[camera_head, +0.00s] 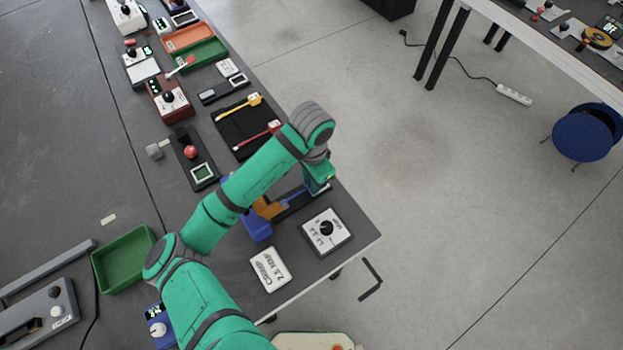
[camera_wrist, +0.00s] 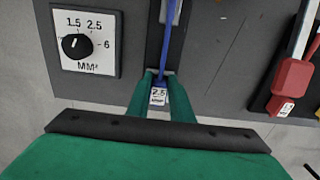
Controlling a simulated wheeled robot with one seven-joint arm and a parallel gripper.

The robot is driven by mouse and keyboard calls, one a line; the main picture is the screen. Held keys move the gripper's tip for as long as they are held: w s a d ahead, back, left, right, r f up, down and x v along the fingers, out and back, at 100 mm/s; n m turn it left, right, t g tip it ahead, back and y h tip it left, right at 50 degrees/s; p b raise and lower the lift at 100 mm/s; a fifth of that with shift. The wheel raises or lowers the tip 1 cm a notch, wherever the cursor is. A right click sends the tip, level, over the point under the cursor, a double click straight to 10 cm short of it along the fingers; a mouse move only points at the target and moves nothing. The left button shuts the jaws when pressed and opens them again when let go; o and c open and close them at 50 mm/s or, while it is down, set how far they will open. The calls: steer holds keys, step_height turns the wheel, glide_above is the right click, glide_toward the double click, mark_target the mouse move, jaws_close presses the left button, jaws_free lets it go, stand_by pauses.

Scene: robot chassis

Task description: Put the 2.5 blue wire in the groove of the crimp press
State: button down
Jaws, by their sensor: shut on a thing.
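The blue wire (camera_wrist: 170,42) is in the grip of my gripper (camera_wrist: 155,92) in the wrist view. Its white end tag (camera_wrist: 158,97) reads 2.5 and sits between the green fingertips. The wire runs away from the fingers over a dark narrow strip; I cannot tell whether it touches it. In the head view the wire (camera_head: 294,195) shows beside my gripper (camera_head: 320,184), reaching left toward the blue and orange crimp press (camera_head: 257,225). My arm partly covers the press, and its groove is not clear.
A dial panel (camera_head: 326,231) marked in MM² stands right of the press; it also shows in the wrist view (camera_wrist: 88,40). A white sign (camera_head: 270,269) lies at the table's front edge.

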steer(key=shift+f, duration=0.2)
steer(key=c, duration=1.5)
jaws_free()
step_height(320, 180, up, 11)
steer(key=shift+f, duration=0.1)
